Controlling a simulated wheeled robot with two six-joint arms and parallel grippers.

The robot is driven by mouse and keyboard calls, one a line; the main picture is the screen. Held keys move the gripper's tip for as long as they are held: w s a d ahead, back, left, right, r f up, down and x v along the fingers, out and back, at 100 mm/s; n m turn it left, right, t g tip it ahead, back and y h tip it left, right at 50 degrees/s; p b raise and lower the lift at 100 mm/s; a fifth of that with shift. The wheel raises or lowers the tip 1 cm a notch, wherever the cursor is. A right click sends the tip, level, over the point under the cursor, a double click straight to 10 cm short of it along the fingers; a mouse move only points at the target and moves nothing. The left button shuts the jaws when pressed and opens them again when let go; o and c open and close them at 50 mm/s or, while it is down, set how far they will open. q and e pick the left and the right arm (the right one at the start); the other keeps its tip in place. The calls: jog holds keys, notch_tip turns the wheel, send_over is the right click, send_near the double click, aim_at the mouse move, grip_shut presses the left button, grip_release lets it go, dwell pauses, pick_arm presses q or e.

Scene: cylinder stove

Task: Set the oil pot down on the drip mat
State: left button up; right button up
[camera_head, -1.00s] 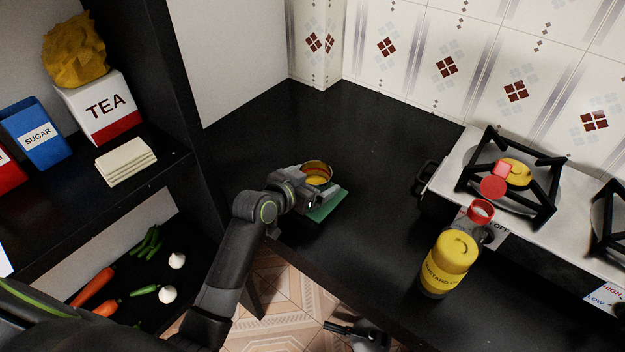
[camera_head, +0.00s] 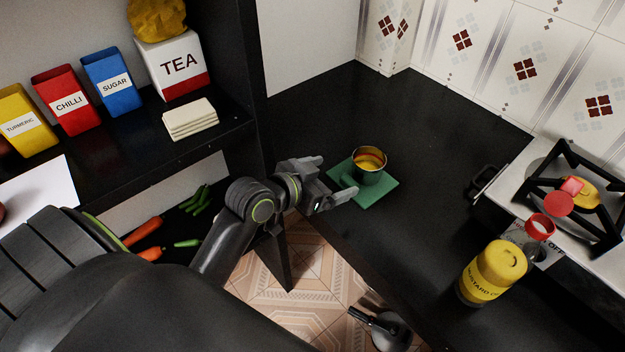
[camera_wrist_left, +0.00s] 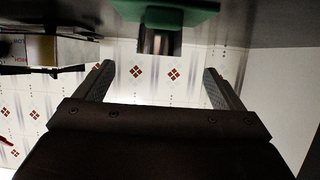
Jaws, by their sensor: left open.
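The oil pot (camera_head: 369,166), a small metal pot with yellow oil inside, stands upright on the green drip mat (camera_head: 377,196) at the counter's front edge. A rounded green part, apparently its handle, points toward my left gripper. My left gripper (camera_head: 331,181) is open and empty, left of the pot and apart from it. In the left wrist view, which looks upside down, the pot (camera_wrist_left: 152,42) and mat (camera_wrist_left: 205,10) show at top, beyond the open fingers (camera_wrist_left: 158,75). I cannot make out my right gripper.
A dark shelf unit with a TEA box (camera_head: 176,68) and spice boxes is at left. The counter behind the mat is clear.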

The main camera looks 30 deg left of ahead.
pick_arm(q)
jog(key=v, duration=0.5)
dwell(0.4)
jog(key=s+a+f+n+g+y, duration=0.25)
jog(key=s+a+f+g, duration=0.2)
jog(key=s+f, duration=0.4)
jog(key=s+a+f+n+g+y, duration=0.2)
jog(key=s+a+f+g+y, duration=0.25)
jog(key=s, duration=0.75)
notch_tip(320, 180, down, 27)
jog(key=g+h, duration=0.1)
jog(key=s+d+f+g, duration=0.1)
jog(key=s+f, duration=1.3)
jog(key=s, duration=0.1)
jog(key=shift+d+g+p, duration=0.3)
jog(key=shift+d+p, duration=0.05)
jog(key=shift+p, duration=0.05)
